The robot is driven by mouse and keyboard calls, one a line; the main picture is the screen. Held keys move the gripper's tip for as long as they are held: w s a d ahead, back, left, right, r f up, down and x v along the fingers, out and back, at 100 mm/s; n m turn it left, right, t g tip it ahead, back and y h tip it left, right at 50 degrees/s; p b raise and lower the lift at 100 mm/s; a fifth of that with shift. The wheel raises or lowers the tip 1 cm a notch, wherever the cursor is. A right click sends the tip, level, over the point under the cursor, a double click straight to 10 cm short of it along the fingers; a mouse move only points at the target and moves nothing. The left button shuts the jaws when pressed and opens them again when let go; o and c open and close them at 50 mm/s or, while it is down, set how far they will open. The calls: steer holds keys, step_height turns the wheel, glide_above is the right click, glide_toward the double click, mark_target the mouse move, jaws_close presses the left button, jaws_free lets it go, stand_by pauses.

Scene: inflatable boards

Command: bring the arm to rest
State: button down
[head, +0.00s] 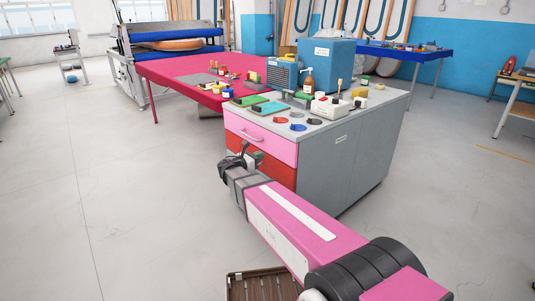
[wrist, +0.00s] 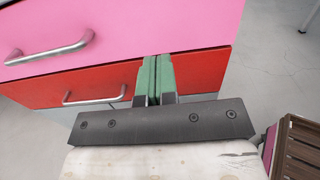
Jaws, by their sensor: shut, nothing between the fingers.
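My arm reaches forward from the lower right of the head view, and my gripper (head: 246,152) is at its far end, in front of the drawer cabinet (head: 343,160). In the wrist view the two green fingers of my gripper (wrist: 158,78) lie side by side, shut and empty. Behind them are the pink drawer (wrist: 135,28) and the red drawer (wrist: 105,86), each with a metal handle. Both drawers look closed. I cannot tell how far the fingertips are from the red drawer's front.
The cabinet top carries a blue box (head: 327,65), a bottle (head: 308,82), coloured discs and small tools. A red-pink table (head: 180,75) stands behind to the left. A brown slatted crate (head: 262,284) is on the floor below my arm. Floor at left (head: 110,200) is clear.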

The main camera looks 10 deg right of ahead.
steer(key=v, duration=0.5)
steer(key=s+d+f+m+g+y, duration=0.5)
steer(key=s+d+f+m+g, duration=0.1)
steer(key=s+d+f+m, duration=0.4)
steer(key=s+d+f+m+g+y, duration=0.1)
steer(key=s+f+m+g+y, duration=0.2)
steer(key=s+m+y, duration=0.7)
steer(key=s+f+m, duration=0.1)
steer(key=m, duration=0.3)
steer(key=shift+s+f, duration=0.15)
steer(key=shift+s, duration=0.1)
